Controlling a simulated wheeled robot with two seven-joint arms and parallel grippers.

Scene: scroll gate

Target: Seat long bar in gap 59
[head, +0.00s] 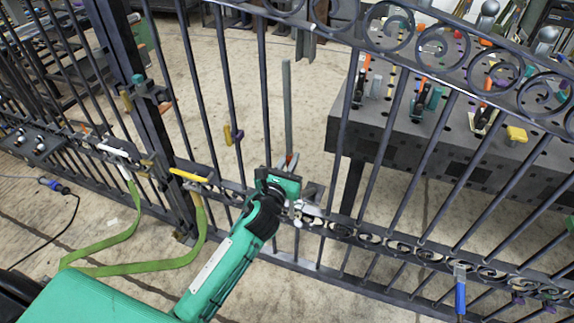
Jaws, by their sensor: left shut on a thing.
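The gate (232,90) of dark upright bars crosses the view, with a scroll-work rail along the top and a lower scroll rail. A lighter grey long bar (287,110) stands nearly upright in a wide gap between two gate bars, its top end free and below the top rail. My left gripper (291,185), on its green arm, is shut on the long bar at the lower rail. The gripper hides the bar's lower part, so I cannot tell whether its foot is in the rail. No gap number is readable. My right gripper is not in view.
A dark perforated table (420,150) with clamps and tools stands behind the gate at right. A yellow-handled clamp (191,175) and a green strap (130,268) are at the gate post, left. A blue-handled clamp (460,298) hangs at lower right. Concrete floor is open behind the gate.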

